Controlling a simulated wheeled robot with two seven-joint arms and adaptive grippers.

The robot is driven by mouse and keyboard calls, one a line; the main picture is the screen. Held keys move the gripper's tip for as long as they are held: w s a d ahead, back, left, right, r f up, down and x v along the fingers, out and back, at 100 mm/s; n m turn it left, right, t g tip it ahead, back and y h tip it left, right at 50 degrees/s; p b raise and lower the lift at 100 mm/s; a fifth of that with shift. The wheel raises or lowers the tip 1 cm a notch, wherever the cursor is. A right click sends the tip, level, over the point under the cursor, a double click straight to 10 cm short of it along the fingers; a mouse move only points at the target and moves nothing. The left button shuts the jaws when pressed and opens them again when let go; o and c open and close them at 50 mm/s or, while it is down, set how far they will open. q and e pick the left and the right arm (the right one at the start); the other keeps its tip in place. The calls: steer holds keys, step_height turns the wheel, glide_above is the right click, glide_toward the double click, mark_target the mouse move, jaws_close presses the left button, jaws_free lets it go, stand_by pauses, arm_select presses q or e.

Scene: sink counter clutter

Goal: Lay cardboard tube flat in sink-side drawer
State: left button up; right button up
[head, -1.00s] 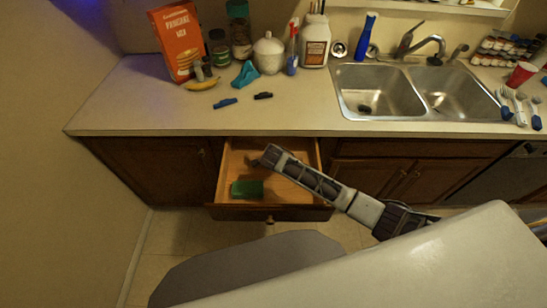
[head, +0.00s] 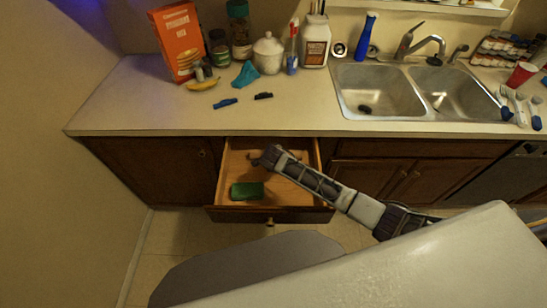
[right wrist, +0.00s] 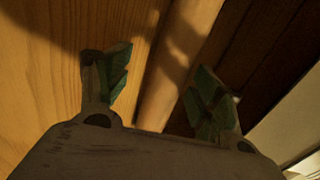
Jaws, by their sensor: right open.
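The cardboard tube (right wrist: 178,65) is a plain tan cylinder in the right wrist view, lying along the wooden drawer bottom near a darker wall. In the head view a small tan part of it (head: 291,155) shows near the back of the open drawer (head: 297,197), mostly hidden by my right arm. My right gripper (head: 257,160) is low inside the drawer. In the right wrist view its two green-padded fingers (right wrist: 158,78) are spread apart, one on each side of the tube. I cannot tell whether they touch it. My left gripper is not in view.
A green block (head: 247,190) lies at the drawer's front left. The counter edge (head: 240,133) overhangs the drawer's back. A pancake mix box (head: 178,42), a banana (head: 203,84), jars and bottles stand on the counter, left of the double sink (head: 380,92).

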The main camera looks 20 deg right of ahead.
steer(key=v, duration=1.1)
steer(key=shift+s+r, duration=0.2)
steer(key=shift+r, duration=0.15)
steer(key=shift+a, duration=0.1)
stand_by(1.2)
